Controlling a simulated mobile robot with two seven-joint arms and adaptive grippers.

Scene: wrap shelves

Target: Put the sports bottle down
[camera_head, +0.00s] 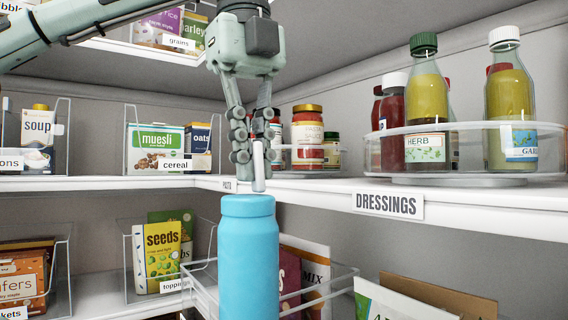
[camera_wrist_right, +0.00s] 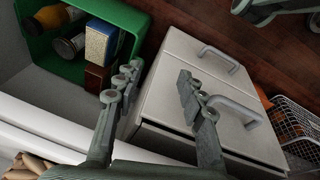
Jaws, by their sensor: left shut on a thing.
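The sports bottle (camera_head: 249,262) is light blue with a thin grey stem on top. It hangs upright below my left gripper (camera_head: 253,155), whose fingers are shut on the stem. The bottle is in front of the corner shelves in the head view, and its base is cut off by the lower edge, so I cannot tell what is under it. My right gripper (camera_wrist_right: 154,88) shows in the right wrist view with its fingers apart and nothing between them.
A shelf edge with a DRESSINGS label (camera_head: 388,205) runs to the right, bearing a clear turntable (camera_head: 455,177) of bottles. The right wrist view shows a green crate (camera_wrist_right: 48,62) and a white cabinet (camera_wrist_right: 160,100).

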